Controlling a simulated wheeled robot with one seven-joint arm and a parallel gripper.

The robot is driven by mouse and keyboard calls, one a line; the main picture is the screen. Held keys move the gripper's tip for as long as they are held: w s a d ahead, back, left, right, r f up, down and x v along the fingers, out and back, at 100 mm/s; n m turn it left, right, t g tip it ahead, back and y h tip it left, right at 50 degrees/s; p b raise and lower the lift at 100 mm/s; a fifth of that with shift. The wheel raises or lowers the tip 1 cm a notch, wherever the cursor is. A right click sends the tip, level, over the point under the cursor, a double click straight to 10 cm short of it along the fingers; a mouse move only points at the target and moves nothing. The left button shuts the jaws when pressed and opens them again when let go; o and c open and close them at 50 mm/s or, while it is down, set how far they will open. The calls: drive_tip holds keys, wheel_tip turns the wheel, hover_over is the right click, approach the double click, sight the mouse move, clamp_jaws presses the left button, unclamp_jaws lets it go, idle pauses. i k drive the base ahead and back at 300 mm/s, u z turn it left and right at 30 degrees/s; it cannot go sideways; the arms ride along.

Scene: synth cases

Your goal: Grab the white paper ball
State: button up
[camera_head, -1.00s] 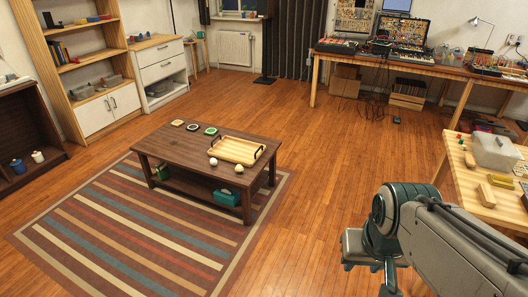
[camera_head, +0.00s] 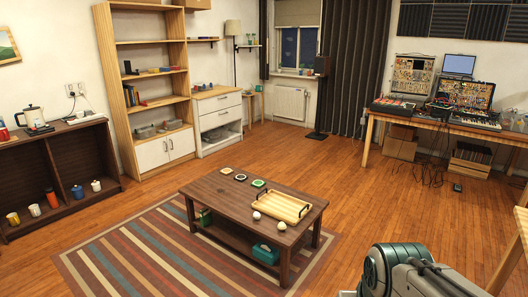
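Two small whitish balls are on the brown coffee table (camera_head: 225,202), near its front right. One ball (camera_head: 256,215) is beside the left end of the wooden tray; the other ball (camera_head: 282,226) is close to the table's front edge. They are too small to tell which is paper. My arm shows at the bottom right, but its gripper end is not clearly visible in the head view, so its fingers cannot be seen.
A wooden tray (camera_head: 283,206) with dark handles and several small round items (camera_head: 258,183) are on the table. A teal box (camera_head: 266,253) is on its lower shelf. A striped rug (camera_head: 150,252) lies under it. Open wooden floor (camera_head: 385,215) is to the right.

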sight(256, 216)
drive_tip(key=u, duration=0.9)
drive_tip(key=i, duration=1.2)
drive_tip(key=u, duration=0.6)
drive_tip(key=i, duration=1.55)
drive_tip(key=z, duration=1)
drive_tip(key=i, duration=0.85)
drive_tip(key=z, duration=1.3)
drive_tip(key=i, duration=0.35)
drive_tip(key=z, duration=0.3)
